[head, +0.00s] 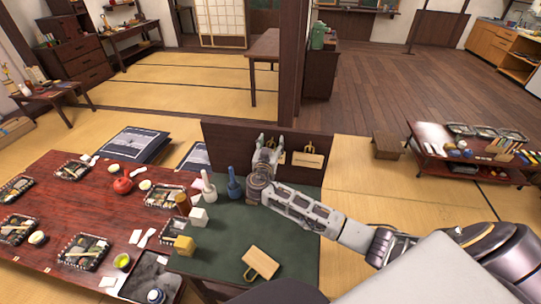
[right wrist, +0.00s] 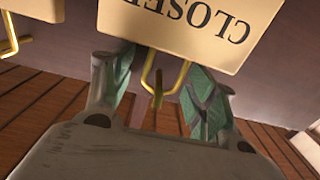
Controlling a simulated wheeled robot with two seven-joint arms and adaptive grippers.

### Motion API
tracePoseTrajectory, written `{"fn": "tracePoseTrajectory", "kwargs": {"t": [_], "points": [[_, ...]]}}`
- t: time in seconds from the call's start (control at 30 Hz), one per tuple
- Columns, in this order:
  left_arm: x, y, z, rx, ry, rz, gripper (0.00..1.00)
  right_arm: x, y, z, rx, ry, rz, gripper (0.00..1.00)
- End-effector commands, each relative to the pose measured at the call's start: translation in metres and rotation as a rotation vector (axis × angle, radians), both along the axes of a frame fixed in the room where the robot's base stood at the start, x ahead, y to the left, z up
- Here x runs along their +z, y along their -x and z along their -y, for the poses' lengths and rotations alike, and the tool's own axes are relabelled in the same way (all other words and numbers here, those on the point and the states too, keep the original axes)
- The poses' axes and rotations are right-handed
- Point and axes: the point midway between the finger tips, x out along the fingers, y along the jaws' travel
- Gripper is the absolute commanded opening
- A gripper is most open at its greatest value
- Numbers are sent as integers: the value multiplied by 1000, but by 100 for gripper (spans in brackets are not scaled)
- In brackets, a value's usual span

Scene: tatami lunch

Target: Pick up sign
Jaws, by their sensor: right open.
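A tan sign reading "CLOSED" (right wrist: 205,25) shows upside down in the right wrist view, with a gold hook (right wrist: 160,75) at its edge. My right gripper (right wrist: 157,82) is open, its green-padded fingers on either side of the hook, and no grip on it shows. In the head view my right gripper (head: 268,141) is at the dark upright panel (head: 235,137) and hides much of what is behind it. A second tan sign (head: 309,160) hangs on the panel just to the right. A tan board with a gold loop (head: 262,261) lies on the green tabletop. My left gripper is not in view.
A red table (head: 60,205) with trays stands left. A low table (head: 430,160) stands right.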

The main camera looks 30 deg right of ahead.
Motion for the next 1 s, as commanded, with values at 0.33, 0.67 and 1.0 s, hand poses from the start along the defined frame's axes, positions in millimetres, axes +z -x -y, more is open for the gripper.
{"fn": "tracePoseTrajectory", "kwargs": {"t": [0.33,0.67,1.0], "points": [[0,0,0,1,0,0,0,-1,0,0,0,-1,-1,58],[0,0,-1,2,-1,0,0,-1,0,0,0,-1,-1,17],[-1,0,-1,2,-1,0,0,0,0,0,0,0,0,7]]}}
